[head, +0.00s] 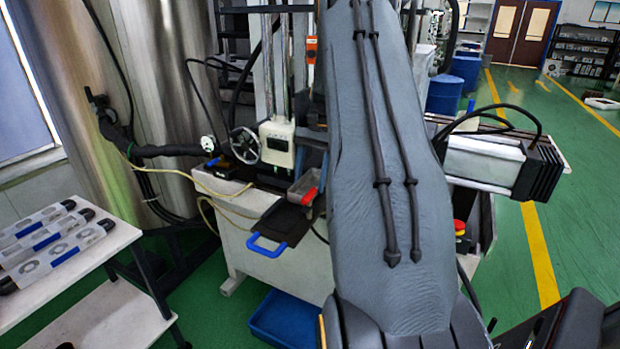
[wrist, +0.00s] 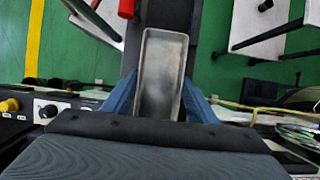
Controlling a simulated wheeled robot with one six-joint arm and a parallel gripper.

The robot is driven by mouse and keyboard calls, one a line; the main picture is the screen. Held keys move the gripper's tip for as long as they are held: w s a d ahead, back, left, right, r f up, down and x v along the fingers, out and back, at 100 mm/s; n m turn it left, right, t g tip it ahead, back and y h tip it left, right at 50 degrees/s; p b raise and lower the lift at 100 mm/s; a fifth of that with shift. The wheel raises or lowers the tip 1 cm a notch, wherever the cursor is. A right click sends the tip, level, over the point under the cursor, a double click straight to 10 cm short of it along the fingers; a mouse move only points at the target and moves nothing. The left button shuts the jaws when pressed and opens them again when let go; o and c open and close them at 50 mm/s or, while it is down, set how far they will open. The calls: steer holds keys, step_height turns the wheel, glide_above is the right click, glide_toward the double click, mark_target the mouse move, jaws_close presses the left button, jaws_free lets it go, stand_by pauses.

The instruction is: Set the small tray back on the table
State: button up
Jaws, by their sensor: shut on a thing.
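The small tray is a narrow metal trough (wrist: 162,75), with its open top facing the wrist camera. My gripper (wrist: 159,88) has a blue finger on each side of it and is shut on it. In the head view the small tray (head: 304,184) shows beside my grey arm, in front of the machine. My arm hides most of the gripper there. A red piece (head: 309,196) shows at its near end; the wrist view has a red cylinder (wrist: 127,8) at the top. A white table (head: 70,270) stands at the left.
A black plate with a blue handle (head: 268,245) juts out below the small tray. A machine with a handwheel (head: 245,146) stands behind. A blue bin (head: 285,320) is on the floor. Green floor is open at the right.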

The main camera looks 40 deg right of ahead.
steer(key=shift+a+f, duration=0.15)
steer(key=shift+f, duration=0.05)
stand_by(0.6)
steer(key=o, duration=1.3)
steer(key=shift+r, duration=0.1)
steer(key=b+v, duration=0.2)
steer(key=v, duration=0.5)
steer(key=shift+r, duration=0.3)
